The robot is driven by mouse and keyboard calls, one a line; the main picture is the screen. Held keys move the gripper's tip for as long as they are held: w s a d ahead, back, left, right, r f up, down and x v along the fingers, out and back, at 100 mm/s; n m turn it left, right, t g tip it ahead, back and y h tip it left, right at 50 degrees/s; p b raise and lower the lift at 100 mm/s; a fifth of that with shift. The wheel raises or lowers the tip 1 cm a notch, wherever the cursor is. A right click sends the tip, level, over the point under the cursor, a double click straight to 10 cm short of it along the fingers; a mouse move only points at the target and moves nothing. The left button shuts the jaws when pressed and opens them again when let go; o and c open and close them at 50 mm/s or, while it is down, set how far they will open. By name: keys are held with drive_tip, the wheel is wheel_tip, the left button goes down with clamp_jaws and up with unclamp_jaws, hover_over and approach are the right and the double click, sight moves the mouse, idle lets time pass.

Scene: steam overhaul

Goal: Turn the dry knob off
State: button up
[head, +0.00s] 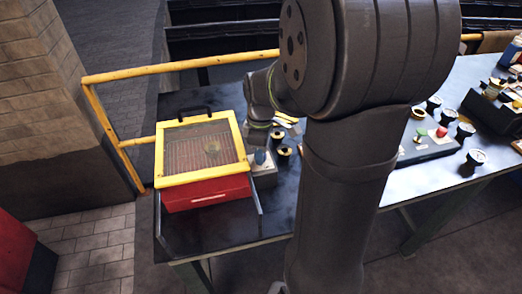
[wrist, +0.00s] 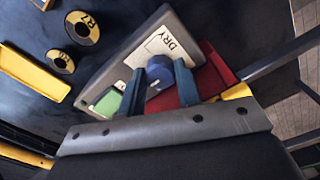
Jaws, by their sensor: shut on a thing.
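The grey control box (wrist: 115,75) carries a white label reading DRY and a green part (wrist: 107,103). The blue dry knob (wrist: 160,70) stands on this box. My gripper (wrist: 160,77) has one finger on each side of the knob and is shut on it. The knob's pointer direction is hidden between the fingers. In the head view the box (head: 265,180) sits just right of the red case, with the blue knob (head: 261,157) on top. There my arm hides much of the area, and the fingertips are hard to make out.
A red case (head: 208,194) with a yellow-framed mesh lid (head: 200,148) stands left of the box. Black-and-yellow round parts (wrist: 82,28) lie close by. A yellow rail (head: 180,68) runs behind the table.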

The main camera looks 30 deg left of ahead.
idle(0.3)
drive_tip(key=o, duration=0.7)
wheel_tip(320, 180, up, 18)
drive_tip(key=shift+f, duration=0.25)
drive_tip(key=shift+f, duration=0.15)
wheel_tip(320, 180, down, 17)
drive_tip(key=shift+f, duration=0.1)
idle(0.7)
